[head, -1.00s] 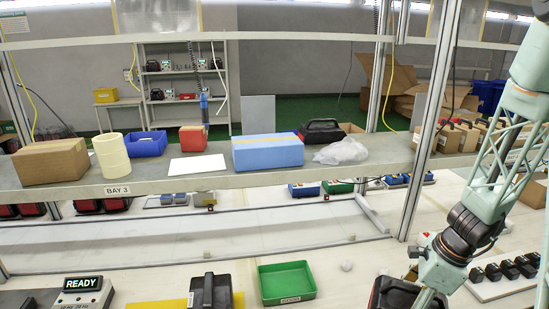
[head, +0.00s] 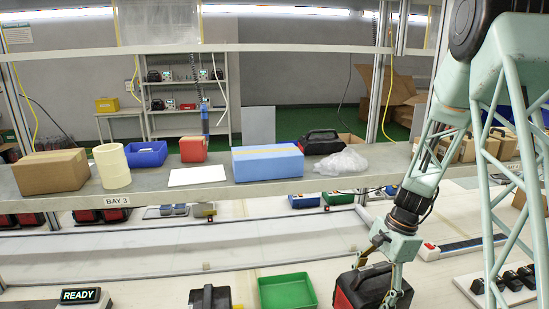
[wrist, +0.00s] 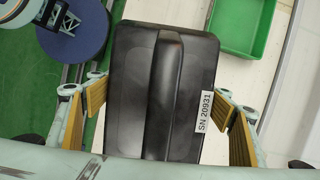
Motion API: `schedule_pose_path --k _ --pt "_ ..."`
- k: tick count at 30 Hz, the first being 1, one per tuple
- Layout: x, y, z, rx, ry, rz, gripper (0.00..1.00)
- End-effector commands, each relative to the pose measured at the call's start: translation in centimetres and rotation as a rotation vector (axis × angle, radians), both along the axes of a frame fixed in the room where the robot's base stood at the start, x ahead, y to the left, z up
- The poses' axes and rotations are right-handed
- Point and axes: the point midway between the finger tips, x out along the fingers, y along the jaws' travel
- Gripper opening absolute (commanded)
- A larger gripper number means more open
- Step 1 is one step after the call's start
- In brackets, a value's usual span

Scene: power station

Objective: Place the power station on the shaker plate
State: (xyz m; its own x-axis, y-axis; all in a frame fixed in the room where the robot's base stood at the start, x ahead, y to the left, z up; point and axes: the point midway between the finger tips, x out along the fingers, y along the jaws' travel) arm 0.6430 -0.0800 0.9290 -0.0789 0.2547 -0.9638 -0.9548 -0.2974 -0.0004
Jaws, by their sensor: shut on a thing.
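The power station in my gripper is a black case with red sides (head: 345,298), at the bottom right of centre in the head view. In the wrist view its dark top (wrist: 135,95) has a raised handle and a label reading SN 20931. My gripper (head: 380,280) is shut on it, with yellow finger pads on both sides. Its underside is hidden, so I cannot tell its height. A control box with a READY display (head: 82,296) is at the lower left. I cannot make out the shaker plate for certain.
A second black case (head: 208,298) stands left of an empty green tray (head: 287,291); the tray also shows in the wrist view (wrist: 240,25). A shelf (head: 130,200) with boxes crosses above the bench. Black items stand on a white board (head: 500,296) at right.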

Motion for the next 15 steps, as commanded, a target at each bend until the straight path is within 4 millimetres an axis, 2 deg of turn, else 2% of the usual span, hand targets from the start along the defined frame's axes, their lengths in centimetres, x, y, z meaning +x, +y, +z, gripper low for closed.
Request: schedule_pose_path --k 15 --pt "4.8 3.9 0.3 -0.001 -0.003 0.48 0.37"
